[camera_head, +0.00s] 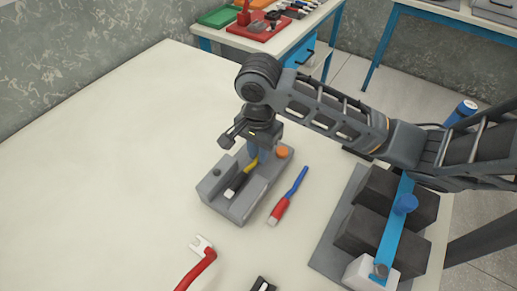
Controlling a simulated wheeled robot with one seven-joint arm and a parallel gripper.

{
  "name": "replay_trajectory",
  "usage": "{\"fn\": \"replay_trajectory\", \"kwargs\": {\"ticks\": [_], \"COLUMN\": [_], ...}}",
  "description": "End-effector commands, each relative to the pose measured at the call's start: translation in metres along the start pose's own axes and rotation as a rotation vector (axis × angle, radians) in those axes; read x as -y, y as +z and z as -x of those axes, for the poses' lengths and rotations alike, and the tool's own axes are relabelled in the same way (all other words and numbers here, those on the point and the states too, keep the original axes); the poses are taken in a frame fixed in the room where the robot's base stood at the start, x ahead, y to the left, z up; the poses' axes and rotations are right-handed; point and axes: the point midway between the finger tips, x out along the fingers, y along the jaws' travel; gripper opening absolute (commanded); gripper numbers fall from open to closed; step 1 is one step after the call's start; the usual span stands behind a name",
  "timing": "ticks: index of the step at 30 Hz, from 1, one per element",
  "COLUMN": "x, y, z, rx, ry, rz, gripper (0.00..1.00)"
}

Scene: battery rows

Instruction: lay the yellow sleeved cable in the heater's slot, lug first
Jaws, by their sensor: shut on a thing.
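The heater (238,206) is a grey block with a slot along its top, an orange knob (281,152) at its far right and a small dark knob at its left. The yellow sleeved cable (249,166) slants down from under my gripper along the slot, with its pale lug (229,193) at the near end. A dark stretch lies between yellow and lug; I cannot tell if the cable rests on the slot floor.
A red and blue cable (288,196) lies right of the heater. A red piece with a pale forked end (201,260) and a dark piece (263,284) lie nearer. Dark battery blocks (366,232) with a blue bar stand at right under my arm. The table's left is clear.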

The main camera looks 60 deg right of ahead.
Motion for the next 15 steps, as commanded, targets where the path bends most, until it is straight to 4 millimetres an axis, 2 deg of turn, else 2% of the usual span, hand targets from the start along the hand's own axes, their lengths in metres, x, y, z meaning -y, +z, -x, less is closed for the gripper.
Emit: {"fn": "replay_trajectory", "kwargs": {"ticks": [1, 9, 15], "x": [0.0, 0.0001, 0.0], "y": [0.0, 0.0, -0.0001], "z": [0.0002, 0.0002, 0.0001], "rx": [0.0, 0.0, 0.0], "ry": [0.0, 0.0, 0.0], "rz": [0.0, 0.0, 0.0], "gripper": [0.21, 0.47, 0.48]}}
